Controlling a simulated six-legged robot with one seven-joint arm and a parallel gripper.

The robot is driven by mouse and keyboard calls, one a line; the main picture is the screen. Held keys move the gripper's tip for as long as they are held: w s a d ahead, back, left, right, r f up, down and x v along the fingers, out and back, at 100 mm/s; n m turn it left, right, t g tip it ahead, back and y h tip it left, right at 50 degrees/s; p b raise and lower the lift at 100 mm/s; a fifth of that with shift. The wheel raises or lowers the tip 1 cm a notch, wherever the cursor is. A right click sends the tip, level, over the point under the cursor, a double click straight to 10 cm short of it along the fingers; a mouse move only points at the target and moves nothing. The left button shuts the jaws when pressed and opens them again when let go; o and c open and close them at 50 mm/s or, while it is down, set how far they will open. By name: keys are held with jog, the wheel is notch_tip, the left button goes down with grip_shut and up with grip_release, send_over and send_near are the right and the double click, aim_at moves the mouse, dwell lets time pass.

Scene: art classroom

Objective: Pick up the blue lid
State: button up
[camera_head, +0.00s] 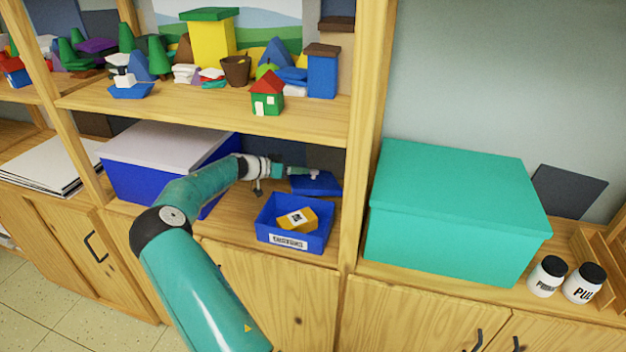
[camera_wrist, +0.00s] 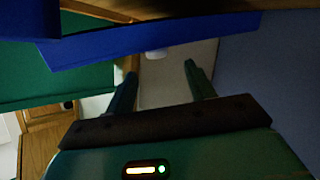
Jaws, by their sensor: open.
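The blue lid (camera_head: 316,186) lies at the back of the lower shelf, behind a small open blue box (camera_head: 266,216) with a white label. My gripper (camera_head: 312,173) reaches in from the left and is at the lid's upper side in the head view. In the wrist view my gripper (camera_wrist: 162,72) is open, with two dark fingers apart and nothing seen between them. A blue slab (camera_wrist: 150,38), which looks like the lid, runs across the picture beyond the fingertips. Whether the fingers touch it I cannot tell.
The upper shelf board (camera_head: 220,110) is close overhead. A shelf post (camera_head: 364,130) and a teal box (camera_head: 455,205) are to the right.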

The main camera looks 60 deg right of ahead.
aim_at(309, 178)
jog(key=x, duration=0.4)
jog(key=shift+s+a+f, duration=0.15)
jog(key=shift+s+a, duration=0.05)
jog(key=shift+s, duration=0.1)
jog(key=shift+s+d+f, duration=0.2)
jog(key=shift+s+d, duration=0.05)
jog(key=shift+d, duration=0.15)
jog(key=shift+c, duration=0.4)
jog(key=c, duration=1)
